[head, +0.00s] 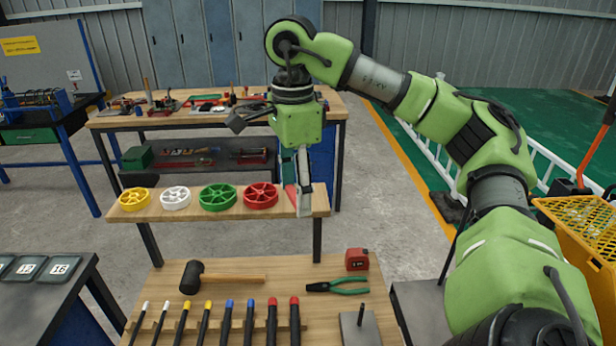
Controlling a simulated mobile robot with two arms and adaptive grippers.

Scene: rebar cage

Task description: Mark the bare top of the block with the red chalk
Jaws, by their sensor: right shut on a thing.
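My right gripper (299,196) points down at the right end of the raised wooden shelf (321,204), just right of the red wheel. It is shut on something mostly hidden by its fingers. A narrow red piece (291,198) shows at the fingers and looks like the red chalk, but its full shape is hidden. I cannot tell whether it touches the shelf. I cannot pick out the block with certainty; a grey block-like piece (358,328) with a dark rod stands at the front right of the near bench. My left gripper is not in view.
Yellow (134,199), white (175,198), green (217,198) and red (261,196) wheels line the shelf. A mallet (192,278), pliers (338,287), tape measure (357,259) and several coloured-tipped tools lie on the near bench (250,262). A yellow crate (575,225) stands right.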

